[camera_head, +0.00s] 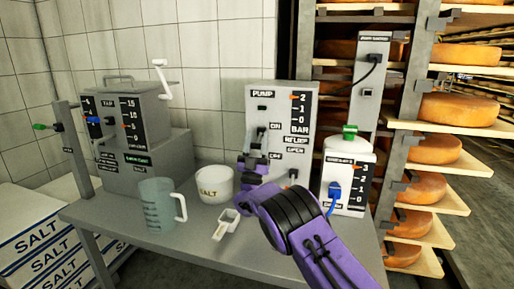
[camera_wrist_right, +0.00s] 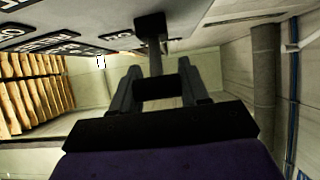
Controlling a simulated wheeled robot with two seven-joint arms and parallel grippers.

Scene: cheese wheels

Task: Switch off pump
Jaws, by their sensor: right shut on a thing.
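The pump box (camera_head: 306,100) is a grey panel labelled PUMP at the back of the table, with a BAR scale and ON and OFF labels. My right gripper (camera_head: 256,163) is at the panel's lower left, beside the OFF label and below ON. In the right wrist view, my right gripper (camera_wrist_right: 158,82) is shut on a dark switch lever (camera_wrist_right: 152,32) that sticks out from the panel. In the head view my fingers largely hide the lever, so its exact setting is unclear. My left gripper is in neither view.
On the table (camera_head: 190,238) stand a clear jug (camera_head: 157,208), a white salt bowl (camera_head: 214,186), a scoop (camera_head: 226,224) and a white canister (camera_head: 344,165) with a blue tap. A grey tap machine (camera_head: 140,165) is at left. Cheese shelves (camera_head: 430,160) stand at right.

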